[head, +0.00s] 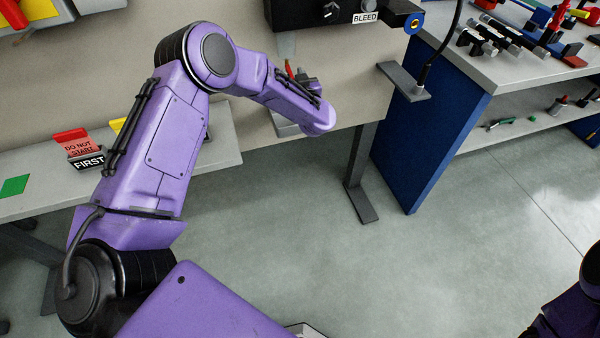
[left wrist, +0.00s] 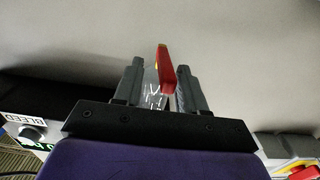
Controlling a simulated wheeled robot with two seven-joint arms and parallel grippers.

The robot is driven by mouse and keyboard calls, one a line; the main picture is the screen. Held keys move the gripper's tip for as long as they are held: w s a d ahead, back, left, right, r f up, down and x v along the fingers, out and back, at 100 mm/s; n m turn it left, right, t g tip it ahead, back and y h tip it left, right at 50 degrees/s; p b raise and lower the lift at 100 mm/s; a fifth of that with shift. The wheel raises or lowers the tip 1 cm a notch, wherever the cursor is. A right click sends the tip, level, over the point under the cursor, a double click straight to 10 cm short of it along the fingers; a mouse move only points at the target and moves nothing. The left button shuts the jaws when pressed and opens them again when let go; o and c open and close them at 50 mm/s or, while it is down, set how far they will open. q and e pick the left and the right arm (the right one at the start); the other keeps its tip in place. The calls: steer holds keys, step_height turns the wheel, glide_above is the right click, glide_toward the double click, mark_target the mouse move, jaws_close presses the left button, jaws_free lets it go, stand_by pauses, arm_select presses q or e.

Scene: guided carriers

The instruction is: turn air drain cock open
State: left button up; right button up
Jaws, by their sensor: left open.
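The air drain cock shows as a red handle (head: 288,68) at the panel in the head view, partly hidden by my left wrist. My left gripper (left wrist: 157,76) is open, with one grey finger on each side of the handle. The handle looks closer to the right finger; I cannot tell if they touch. In the head view the left gripper (head: 303,76) is mostly hidden behind its wrist. My right gripper is out of the picture.
A black box labelled BLEED (head: 318,12) is above right of the gripper. A grey shelf (head: 35,190) at left holds a DO NOT START sign (head: 80,145). A blue-sided bench (head: 430,130) with tools stands at right. The floor between is clear.

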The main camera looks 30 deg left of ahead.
arm_select(q)
steer(key=b+v, duration=0.2)
steer(key=v, duration=0.6)
steer(key=s+d+f+m+h+b, duration=0.1)
steer(key=f+b, duration=0.5)
steer(key=f, duration=0.7)
steer(key=s+d+f+m+h+b, duration=0.1)
steer(key=s+f+h+b, duration=0.3)
steer(key=f, duration=0.9)
steer(key=shift+s+d+m+t+b, duration=0.3)
steer(key=shift+s+m+b, duration=0.35)
steer(key=shift+b, duration=0.35)
steer(key=shift+w+f, duration=0.1)
